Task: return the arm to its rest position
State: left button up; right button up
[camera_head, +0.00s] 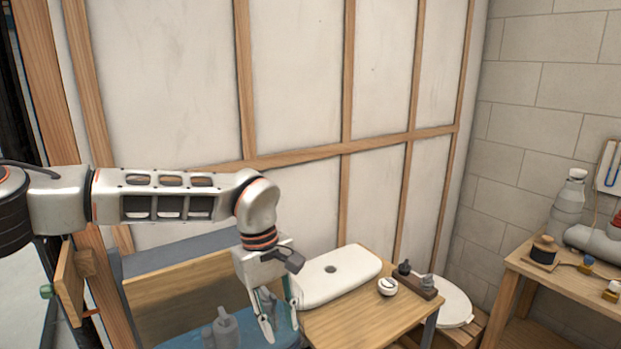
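My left arm (165,196) comes in from the left and reaches across the picture, then bends down at the wrist. My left gripper (281,328) points downward at the left end of the wooden bench top. Its two fingers are apart and I see nothing held between them. A teal surface (282,341) shows behind and below the fingers; whether they touch it I cannot tell. My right gripper is not in view.
A white cistern lid (338,275) lies on the wooden bench (375,318), near a small white round part (387,287). A grey bottle-like object (225,328) stands left of my gripper. A second wooden table (560,279) with plumbing parts stands at right. A framed wall rises behind.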

pick_arm(q)
jog(key=s+d+f+n+g+h, duration=0.15)
jog(key=s+d+h, duration=0.25)
jog(key=s+d, duration=0.4)
jog(key=s+d+f+n+g+h, duration=0.1)
jog(key=s+d+n+g+h, duration=0.15)
jog(key=s+d, duration=0.55)
jog(key=d+r+n+g+h, duration=0.1)
jog(key=d+r+n+h, duration=0.6)
jog(key=d+h, duration=0.2)
jog(key=w+a+n+t+h, duration=0.45)
jog(key=w+n+t, duration=0.65)
jog(key=n, duration=0.8)
jog(key=w+a+f+n+t+y, duration=0.3)
jog(key=a+f+n+t+y, duration=0.75)
jog(key=a+f+n, duration=0.55)
jog(key=s+a+f+n+g+y, duration=0.2)
jog(key=s+a+f+n+y, duration=0.2)
jog(key=s+a+f+n, duration=0.3)
jog(key=s+a+f+n+g+y, duration=0.3)
jog(key=s+a+f+n+y, duration=0.2)
jog(key=a+f, duration=0.9)
jog(key=s+f+n, duration=0.3)
jog(key=s, duration=0.2)
jog(key=shift+s+f, duration=0.25)
jog(key=shift+s, duration=0.15)
